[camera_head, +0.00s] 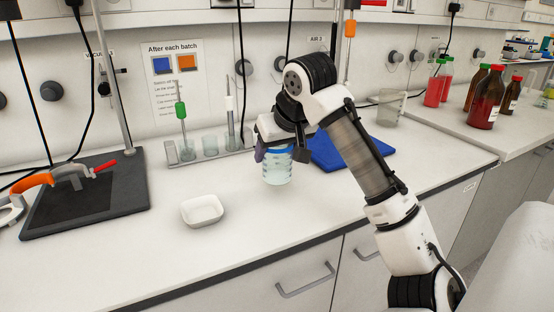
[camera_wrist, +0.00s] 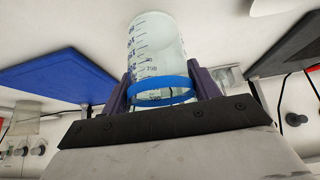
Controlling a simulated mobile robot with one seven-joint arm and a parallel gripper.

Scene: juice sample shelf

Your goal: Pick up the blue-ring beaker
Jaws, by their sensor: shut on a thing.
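The blue-ring beaker (camera_head: 277,168) is a clear glass beaker with graduation marks and a blue band. My gripper (camera_head: 273,152) is shut on it from above, in the middle of the counter. In the wrist view the beaker (camera_wrist: 157,50) sits between the two purple fingers of my gripper (camera_wrist: 163,90), with the blue ring just at finger level. In the head view the beaker's top is partly hidden by my gripper. I cannot tell for sure whether its base touches the counter.
A small white dish (camera_head: 202,211) stands left of the beaker. A rack (camera_head: 210,156) with glassware is behind, and a blue mat (camera_head: 345,150) lies to the right. A black board (camera_head: 85,200) with a stand is at left. Red bottles (camera_head: 484,100) stand far right. The front counter is clear.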

